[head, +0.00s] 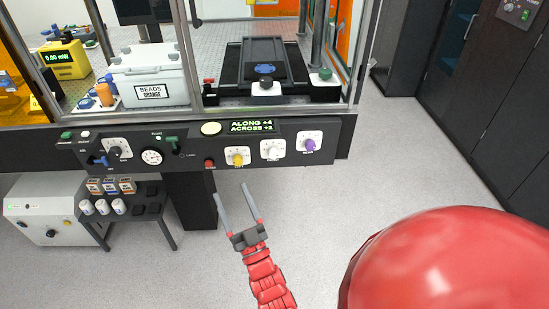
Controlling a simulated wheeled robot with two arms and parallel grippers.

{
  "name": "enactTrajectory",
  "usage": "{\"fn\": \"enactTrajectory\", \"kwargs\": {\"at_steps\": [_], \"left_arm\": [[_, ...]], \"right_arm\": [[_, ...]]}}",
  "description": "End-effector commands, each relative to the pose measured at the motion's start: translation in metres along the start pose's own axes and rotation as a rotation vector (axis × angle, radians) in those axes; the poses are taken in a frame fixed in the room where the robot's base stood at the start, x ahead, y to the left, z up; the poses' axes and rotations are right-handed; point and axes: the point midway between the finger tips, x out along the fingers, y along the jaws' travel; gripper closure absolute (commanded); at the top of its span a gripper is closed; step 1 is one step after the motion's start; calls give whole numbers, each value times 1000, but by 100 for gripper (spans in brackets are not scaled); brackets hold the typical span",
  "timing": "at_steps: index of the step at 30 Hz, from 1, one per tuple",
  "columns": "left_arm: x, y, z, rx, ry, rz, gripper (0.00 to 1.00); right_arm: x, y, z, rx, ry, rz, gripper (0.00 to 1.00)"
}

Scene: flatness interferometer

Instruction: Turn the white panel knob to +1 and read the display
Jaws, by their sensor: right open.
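The white panel knob (272,150) sits on the dark front panel (330,131), between a yellow knob (238,157) and a purple knob (309,144). The green-lit display (251,126) above the knobs reads "ALONG +4" and "ACROSS +2". The white knob's own setting is too small to read. My right gripper (236,195) is open and empty, below the panel and a little left of the white knob, with its fingers pointing up toward the panel. It does not touch any knob. My left gripper is not in view.
Left on the panel are a round dial (151,156), a red button (209,163) and small switches. Above, behind the frame, stand a white box labelled "BEADS ORANGE" (150,75) and a black stage (266,62). A small table (118,203) is lower left. The floor right of it is clear.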

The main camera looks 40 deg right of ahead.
Motion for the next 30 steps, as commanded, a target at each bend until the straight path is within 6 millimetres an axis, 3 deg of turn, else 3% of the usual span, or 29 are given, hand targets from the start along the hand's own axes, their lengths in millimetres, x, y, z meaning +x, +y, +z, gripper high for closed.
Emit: {"fn": "enactTrajectory", "kwargs": {"at_steps": [4,9,13,17,30], "left_arm": [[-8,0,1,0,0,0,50],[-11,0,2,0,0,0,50],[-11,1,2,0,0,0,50],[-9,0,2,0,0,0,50],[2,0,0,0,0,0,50]], "right_arm": [[-5,62,52,-17,-268,190,26],[-30,119,84,-11,-470,381,26],[-42,137,92,-5,-531,448,26],[-36,143,96,-2,-538,458,26],[31,180,139,-6,-538,457,26]]}}
